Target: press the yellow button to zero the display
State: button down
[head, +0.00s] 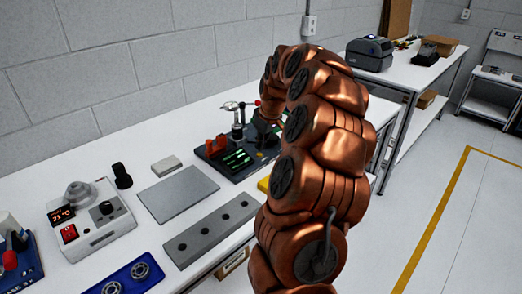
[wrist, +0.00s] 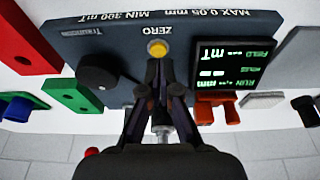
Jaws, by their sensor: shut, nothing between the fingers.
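The yellow button (wrist: 156,48) is a small round cap under the word ZERO on a dark grey panel (wrist: 130,30) in the wrist view. My gripper (wrist: 162,82) is shut and empty, its fingertips just below the button in the picture; I cannot tell whether they touch it. The display (wrist: 232,66), with green lettering, is right of the fingers. In the head view the device (head: 215,170) with the lit display (head: 238,158) stands on the bench, and my copper arm hides part of it. My gripper (head: 262,132) is dark and small there.
A black knob (wrist: 98,72) sits left of the fingers, and orange-red parts (wrist: 205,108) sit right. Red (wrist: 28,38) and green (wrist: 75,94) blocks are farther left. On the bench are a grey plate (head: 180,193), a plate with holes (head: 212,229) and a hotplate-like unit (head: 90,225).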

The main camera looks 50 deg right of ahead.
jog(key=b+v, duration=0.1)
jog(key=v, duration=1)
jog(key=shift+w+b, duration=0.2)
jog(key=shift+b, duration=0.1)
jog(key=shift+d+r, duration=0.1)
jog(key=shift+d, duration=0.05)
